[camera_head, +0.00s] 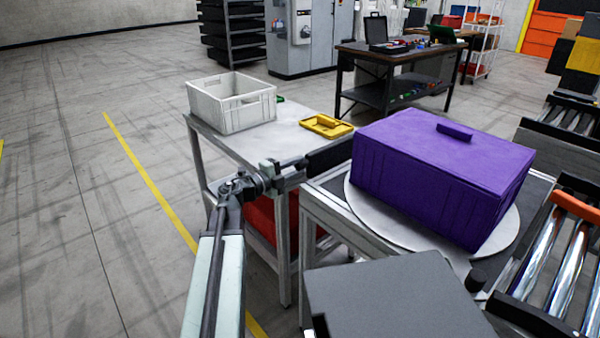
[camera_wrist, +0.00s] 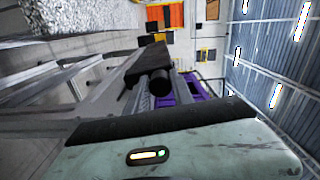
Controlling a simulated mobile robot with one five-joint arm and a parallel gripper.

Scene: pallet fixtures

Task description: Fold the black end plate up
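A black slab-like piece (camera_head: 330,156), probably the black end plate, lies low at the left end of the purple box (camera_head: 440,165), above the table's edge. My gripper (camera_head: 298,168) is at the outer left end of this piece, touching or very close to it; I cannot tell which. Its fingers are too small and dark to judge. In the wrist view a black piece (camera_wrist: 150,62) extends ahead beside a dark cylinder, with a bit of the purple box (camera_wrist: 192,85) behind. That view is rolled sideways, and no clear finger gap shows.
The purple box stands on a round grey turntable (camera_head: 375,222). Left of it is a table with a white crate (camera_head: 232,103) and a yellow tray (camera_head: 326,126). A roller conveyor (camera_head: 560,250) is close on the right. The floor at the left is free.

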